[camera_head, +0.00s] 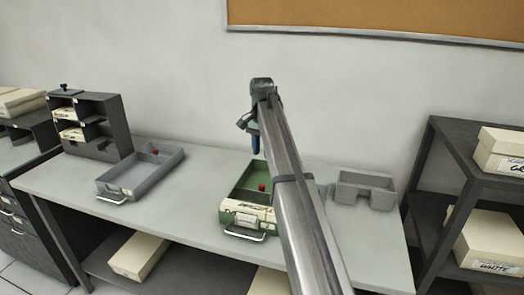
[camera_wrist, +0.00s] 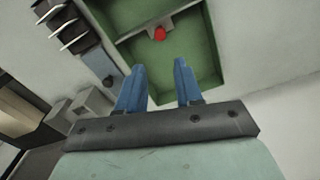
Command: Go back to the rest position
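My gripper (camera_wrist: 160,82) shows two blue fingers spread apart in the wrist view, with nothing between them. In the head view my gripper (camera_head: 254,140) hangs above the table, over the back part of a green drawer tray (camera_head: 230,215). The tray's wall also shows in the wrist view (camera_wrist: 208,85), beyond the fingertips. A red knob (camera_wrist: 160,34) stands at a divider inside the tray and also shows in the head view (camera_head: 262,187). A cream card lies at the tray's front. My arm hides part of the tray's right side.
A grey drawer tray (camera_head: 117,186) stands left on the table (camera_head: 185,225). A dark sorter rack (camera_head: 108,112) is at the back left. A grey open box (camera_head: 366,184) is at the right. A dark shelf (camera_head: 455,150) with cream boxes (camera_head: 503,150) stands further right. Table space between the trays is clear.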

